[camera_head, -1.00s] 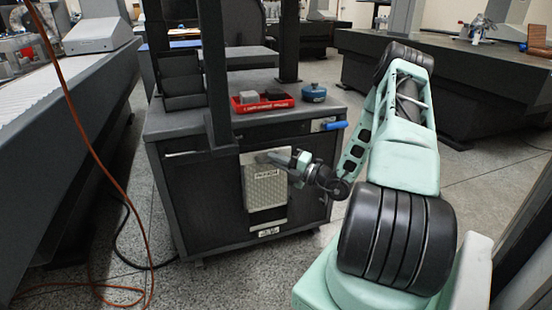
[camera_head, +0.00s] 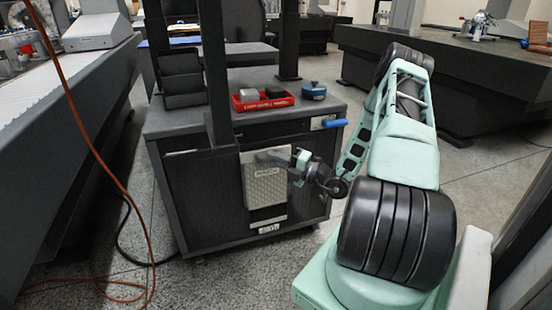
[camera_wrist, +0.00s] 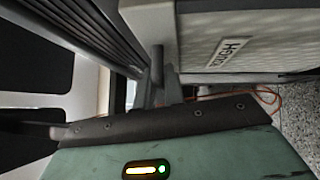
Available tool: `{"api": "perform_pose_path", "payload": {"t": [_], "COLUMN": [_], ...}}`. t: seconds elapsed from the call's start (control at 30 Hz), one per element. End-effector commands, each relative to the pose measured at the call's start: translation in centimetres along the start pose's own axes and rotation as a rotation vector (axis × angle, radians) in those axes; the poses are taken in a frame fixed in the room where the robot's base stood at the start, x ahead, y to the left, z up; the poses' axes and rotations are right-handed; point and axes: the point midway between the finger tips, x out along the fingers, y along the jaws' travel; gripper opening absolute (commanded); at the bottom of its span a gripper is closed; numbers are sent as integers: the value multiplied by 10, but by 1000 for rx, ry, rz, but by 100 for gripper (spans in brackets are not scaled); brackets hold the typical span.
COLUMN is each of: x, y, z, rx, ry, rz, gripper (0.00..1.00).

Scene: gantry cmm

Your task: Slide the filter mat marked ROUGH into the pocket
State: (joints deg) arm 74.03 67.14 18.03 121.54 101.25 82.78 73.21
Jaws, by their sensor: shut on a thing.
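The pale filter mat (camera_head: 265,190) stands upright against the front of the dark cart. Its white label (camera_head: 267,168) is too small to read for certain in the head view. In the wrist view the mat (camera_wrist: 262,30) fills the upper right, and its label (camera_wrist: 226,52) appears sideways and partly legible. My gripper (camera_head: 279,159) is at the mat's upper edge, shut on it. The gripper (camera_wrist: 157,75) also shows in the wrist view. A pale-edged recess surrounds the mat on the cart front, likely the pocket; how deep the mat sits is unclear.
A blue handle (camera_head: 333,123) sticks out at the cart's right. An orange cable (camera_head: 108,175) hangs at left.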

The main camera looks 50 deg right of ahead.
Motion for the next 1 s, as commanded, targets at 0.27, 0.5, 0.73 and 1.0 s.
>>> {"api": "perform_pose_path", "payload": {"t": [0.27, 0.5, 0.73, 1.0], "x": [-1, -2, -1, -1], "y": [-10, -12, -11, -10], "z": [-1, -1, -1, -1], "rx": [1, 0, 0, 1], "ry": [0, 0, 0, -1], "rz": [1, 1, 1, 1], "gripper": [0, 0, 0, 0]}}
